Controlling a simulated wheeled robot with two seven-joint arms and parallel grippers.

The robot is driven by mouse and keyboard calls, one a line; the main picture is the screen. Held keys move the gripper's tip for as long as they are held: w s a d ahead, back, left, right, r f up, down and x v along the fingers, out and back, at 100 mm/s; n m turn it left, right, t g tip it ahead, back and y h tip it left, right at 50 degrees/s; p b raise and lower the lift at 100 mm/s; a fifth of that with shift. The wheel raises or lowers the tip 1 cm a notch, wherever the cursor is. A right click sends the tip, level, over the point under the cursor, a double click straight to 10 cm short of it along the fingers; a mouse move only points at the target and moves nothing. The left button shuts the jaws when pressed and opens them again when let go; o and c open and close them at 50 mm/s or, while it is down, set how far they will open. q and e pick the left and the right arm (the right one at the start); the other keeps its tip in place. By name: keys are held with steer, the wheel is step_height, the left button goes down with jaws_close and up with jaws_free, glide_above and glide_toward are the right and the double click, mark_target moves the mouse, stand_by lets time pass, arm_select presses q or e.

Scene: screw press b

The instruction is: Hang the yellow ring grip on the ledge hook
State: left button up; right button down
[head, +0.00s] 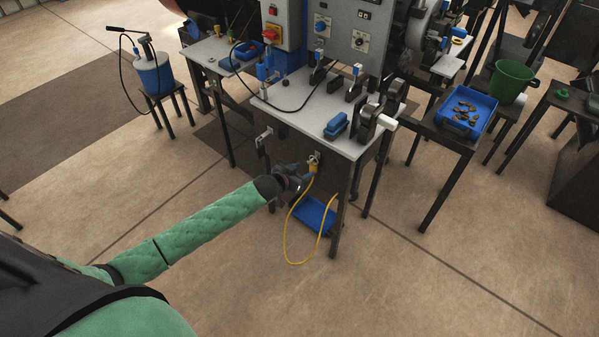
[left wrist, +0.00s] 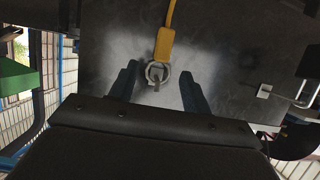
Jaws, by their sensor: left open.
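The yellow ring grip (head: 313,167) is at the front edge of the grey-topped table, with its yellow cord (head: 288,228) looping down toward the floor. In the left wrist view its yellow body (left wrist: 166,43) ends in a pale ring (left wrist: 157,72). A small ledge hook (left wrist: 156,84) shows within the ring's opening; the ring appears to sit around it. My left gripper (left wrist: 160,86) is open, one finger on each side of the ring, with visible gaps. In the head view my left gripper (head: 306,172) partly hides the grip and hook. My right gripper is not in view.
The grey-topped table (head: 290,112) carries the press controls and a blue block (head: 336,125). A blue tray (head: 315,215) is low beneath it. Another bracket (head: 263,141) is on the table front to the left. Open floor (head: 220,270) lies in front.

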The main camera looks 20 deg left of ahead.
mark_target(311, 166)
arm_select(q)
steer(key=p+x, duration=0.1)
steer(key=x, duration=0.4)
steer(key=shift+w, duration=0.15)
steer(key=shift+w+f, duration=0.3)
steer(key=shift+w, duration=0.05)
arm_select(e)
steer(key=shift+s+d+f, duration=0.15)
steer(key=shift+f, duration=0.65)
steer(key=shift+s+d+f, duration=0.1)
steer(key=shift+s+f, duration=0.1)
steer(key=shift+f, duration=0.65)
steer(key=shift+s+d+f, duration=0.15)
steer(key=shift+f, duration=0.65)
arm_select(q)
steer(key=shift+d, duration=0.1)
steer(key=shift+p, duration=0.3)
jaws_close()
